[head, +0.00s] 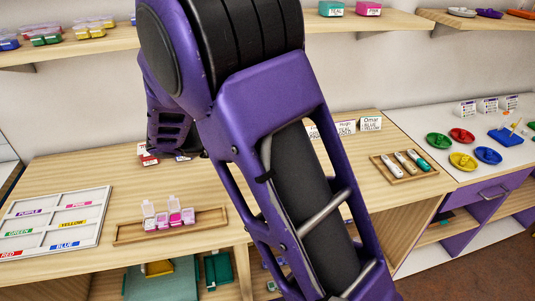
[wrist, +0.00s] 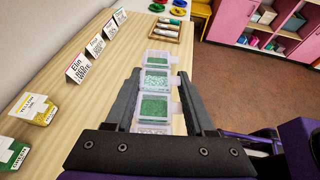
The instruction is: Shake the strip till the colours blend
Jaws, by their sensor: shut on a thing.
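The strip (wrist: 153,105) is a clear box of several small compartments in a row. It lies between the fingers of my gripper (wrist: 157,88), which is shut on it. In the wrist view one compartment looks evenly green, one is a speckled pale green and white, and the nearest looks whitish. The far compartment also looks green. The strip is over the wooden counter; its height cannot be told. In the head view my arm hides the strip and most of the gripper.
Name cards (wrist: 80,68) stand along the counter (head: 80,160). Another tray (head: 125,236) holds pink and clear boxes. A white colour-labelled sorting tray (head: 98,237) lies at left. Yellow (wrist: 34,110) and green (wrist: 10,153) boxes stand near the gripper.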

